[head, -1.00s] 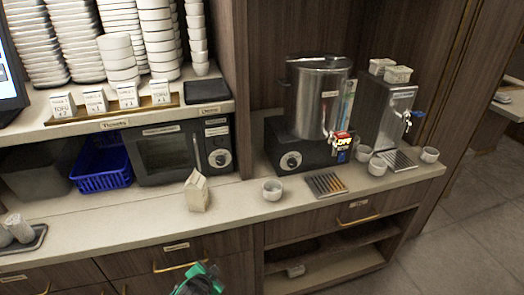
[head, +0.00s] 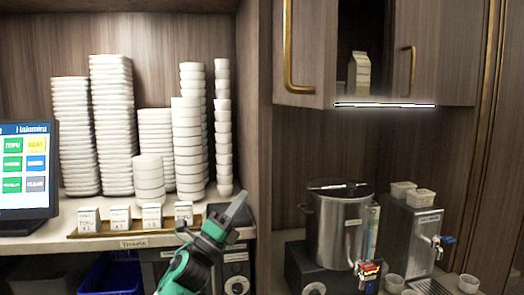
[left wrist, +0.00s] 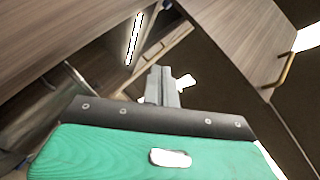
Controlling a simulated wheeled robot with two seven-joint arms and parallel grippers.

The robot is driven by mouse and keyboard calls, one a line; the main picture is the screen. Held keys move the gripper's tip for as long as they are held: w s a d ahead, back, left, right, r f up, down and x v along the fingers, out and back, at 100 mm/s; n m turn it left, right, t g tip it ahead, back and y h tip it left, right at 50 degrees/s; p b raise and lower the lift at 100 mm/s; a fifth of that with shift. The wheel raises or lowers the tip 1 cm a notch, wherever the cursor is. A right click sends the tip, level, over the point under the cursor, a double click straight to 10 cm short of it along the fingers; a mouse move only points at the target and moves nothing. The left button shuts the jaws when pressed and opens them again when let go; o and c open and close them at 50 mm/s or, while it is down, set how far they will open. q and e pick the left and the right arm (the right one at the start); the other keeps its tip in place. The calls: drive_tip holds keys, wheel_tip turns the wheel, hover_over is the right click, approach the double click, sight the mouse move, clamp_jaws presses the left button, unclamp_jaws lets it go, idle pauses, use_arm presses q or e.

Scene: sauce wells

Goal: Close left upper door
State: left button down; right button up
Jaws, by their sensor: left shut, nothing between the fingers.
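The left upper door (head: 308,60) of the wall cabinet stands open, swung out toward me, with its long brass handle (head: 288,50) near its left edge. To its right the dark cabinet opening shows, with a carton (head: 359,75) inside. My left gripper (head: 236,208) is shut and empty, below and left of the door, apart from it, in front of the cup shelf. In the left wrist view its closed fingers (left wrist: 164,86) point toward wood panels and a dark space; which panel is the left door there I cannot tell. My right gripper is out of view.
The right upper door (head: 440,50) has a brass handle. A lit strip (head: 386,105) runs under the cabinet. Below stand a steel urn (head: 340,225) and a dispenser (head: 408,235). Stacked white cups (head: 187,140), small label boxes (head: 120,218) and a screen (head: 25,170) are at left.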

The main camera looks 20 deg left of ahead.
use_arm(q)
drive_tip(key=s+d+r+m+g+h, duration=0.1)
drive_tip(key=s+r+m+g+h, duration=0.45)
drive_tip(key=r+m+g, duration=0.65)
drive_tip(key=s+d+r+m+g+h, duration=0.2)
drive_tip(key=s+r+m+g+h, duration=0.45)
drive_tip(key=m, duration=0.95)
drive_tip(key=s+a+r+m+y, duration=0.4)
drive_tip(key=s+r+m+y, duration=0.35)
drive_tip(key=r+m, duration=0.2)
drive_tip(key=r+p+x, duration=0.1)
drive_tip(key=p+x, duration=0.7)
drive_tip(key=x, duration=0.5)
drive_tip(key=shift+d+f+h, duration=0.15)
drive_tip(key=shift+d+h, duration=0.2)
drive_tip(key=shift+d, duration=0.15)
drive_tip(key=shift+t, duration=0.45)
